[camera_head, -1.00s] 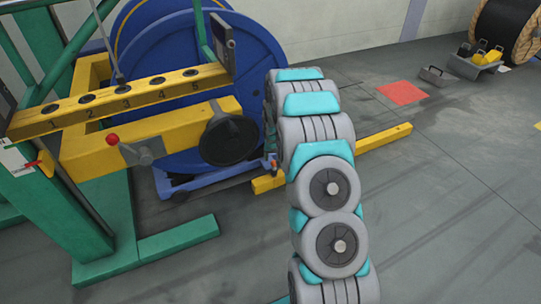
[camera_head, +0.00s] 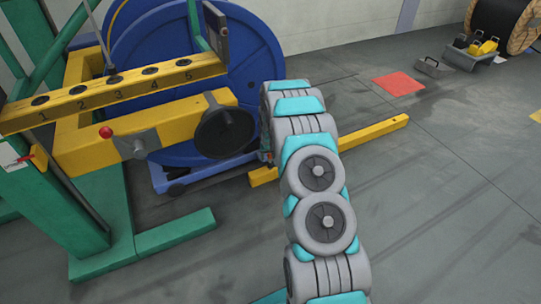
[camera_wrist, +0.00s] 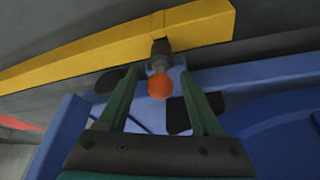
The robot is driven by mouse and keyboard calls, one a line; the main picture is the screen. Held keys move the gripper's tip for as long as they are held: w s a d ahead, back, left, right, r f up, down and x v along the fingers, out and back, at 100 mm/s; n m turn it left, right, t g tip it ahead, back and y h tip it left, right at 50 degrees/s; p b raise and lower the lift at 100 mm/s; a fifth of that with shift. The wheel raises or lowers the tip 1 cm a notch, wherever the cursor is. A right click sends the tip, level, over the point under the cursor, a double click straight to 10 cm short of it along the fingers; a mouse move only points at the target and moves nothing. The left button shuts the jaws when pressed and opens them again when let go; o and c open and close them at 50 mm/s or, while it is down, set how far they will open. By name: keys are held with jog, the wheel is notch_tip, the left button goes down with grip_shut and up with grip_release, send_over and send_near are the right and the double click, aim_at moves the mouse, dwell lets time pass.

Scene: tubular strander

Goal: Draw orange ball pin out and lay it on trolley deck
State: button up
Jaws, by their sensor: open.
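The orange ball pin (camera_wrist: 160,86) shows in the wrist view with its round orange end toward me. Its dark socket sits at the edge of a yellow bar (camera_wrist: 90,58). My gripper (camera_wrist: 160,90) is open, with one green finger on each side of the orange ball and visible space between ball and fingers. Whether the fingertips reach past the ball I cannot tell. In the head view my own arm hides the gripper and the pin. I cannot make out the trolley deck for certain; a blue frame (camera_wrist: 70,130) lies below the pin in the wrist view.
A yellow frame with numbered holes (camera_head: 115,90), a red-knobbed lever (camera_head: 107,132) and a dark disc (camera_head: 224,132) stand left of my arm. A big blue reel (camera_head: 265,60) is behind.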

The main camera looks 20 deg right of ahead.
grip_shut()
dwell(0.4)
jog(key=shift+r, duration=0.15)
jog(key=shift+r+p, duration=0.85)
jog(key=shift+r, duration=3.8)
